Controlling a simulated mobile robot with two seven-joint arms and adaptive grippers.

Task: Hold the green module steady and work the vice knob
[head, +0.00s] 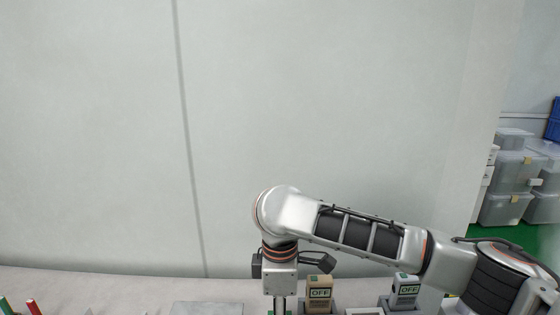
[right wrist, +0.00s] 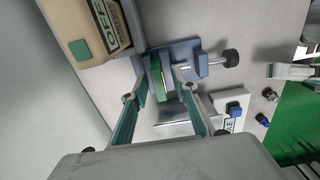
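A blue-grey vice (right wrist: 188,52) lies below my right wrist, with a black knob (right wrist: 231,58) on a short shaft at its right. The green module (right wrist: 157,82) sits upright at the vice jaws. My right gripper (right wrist: 163,68) points down with its two fingers on either side of the module and a gap visible between them. Firm contact cannot be made out. In the head view the right gripper (head: 280,304) is cut off at the bottom edge. A grey finger with a teal pad (right wrist: 290,71), apparently my left gripper, is partly visible right of the knob.
A beige tester marked OFF (right wrist: 100,35) stands close beside the vice; the head view shows it (head: 320,292) and another OFF tester (head: 405,290). Red (head: 33,306) and green handles show at far left.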

